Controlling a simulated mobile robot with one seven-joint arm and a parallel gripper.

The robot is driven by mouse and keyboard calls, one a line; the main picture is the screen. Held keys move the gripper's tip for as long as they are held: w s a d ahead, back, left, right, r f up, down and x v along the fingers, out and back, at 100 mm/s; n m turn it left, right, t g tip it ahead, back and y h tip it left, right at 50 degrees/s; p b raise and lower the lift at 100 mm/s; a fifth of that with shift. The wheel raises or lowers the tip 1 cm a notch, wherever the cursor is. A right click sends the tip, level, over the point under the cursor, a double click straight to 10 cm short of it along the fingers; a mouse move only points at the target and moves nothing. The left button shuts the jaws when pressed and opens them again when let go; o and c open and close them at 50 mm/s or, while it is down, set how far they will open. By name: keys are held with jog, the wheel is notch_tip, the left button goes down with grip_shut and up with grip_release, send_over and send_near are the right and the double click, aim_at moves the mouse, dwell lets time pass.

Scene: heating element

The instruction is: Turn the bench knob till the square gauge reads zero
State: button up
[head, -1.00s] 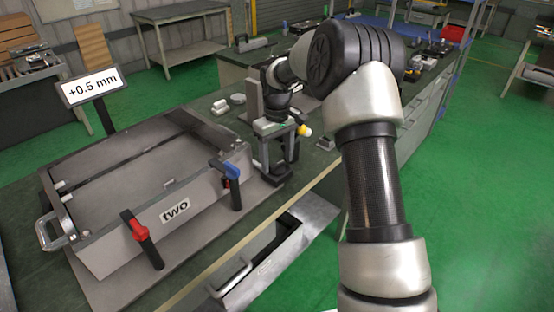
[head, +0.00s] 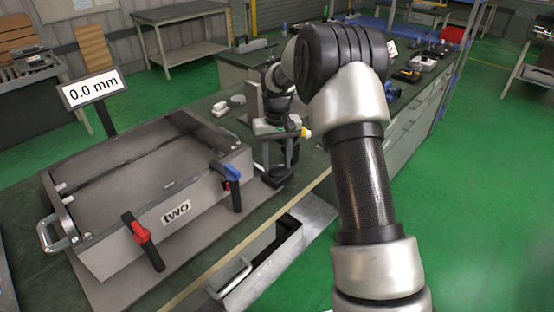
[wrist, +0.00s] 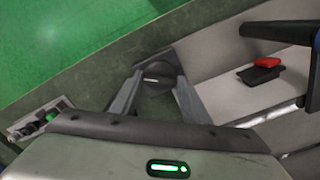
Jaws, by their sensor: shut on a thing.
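The square gauge (head: 94,87) is a white display on a dark stand at the left of the head view, and it reads 0.0 mm. The bench knob (wrist: 158,73) is dark and round with a raised bar, in the wrist view. My gripper (wrist: 157,84) has one finger on each side of the knob and is shut on it. In the head view my gripper (head: 277,150) points down at the bench, right of the big grey box, and the knob cannot be made out there.
The grey box (head: 120,245) labelled "two" stands on the bench left of my gripper. It has a red-handled clamp (head: 141,233) and a blue-handled clamp (head: 232,174) on its front. An open drawer (head: 285,235) juts out below the bench edge. Green floor is clear at right.

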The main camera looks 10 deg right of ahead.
aim_at(277, 165)
jog(key=shift+m, duration=0.3)
jog(key=o, duration=1)
jog(key=shift+o, duration=0.2)
notch_tip(277, 165, up, 18)
jog(key=p, duration=0.1)
jog(key=shift+f+p, duration=0.25)
jog(key=shift+p, duration=0.05)
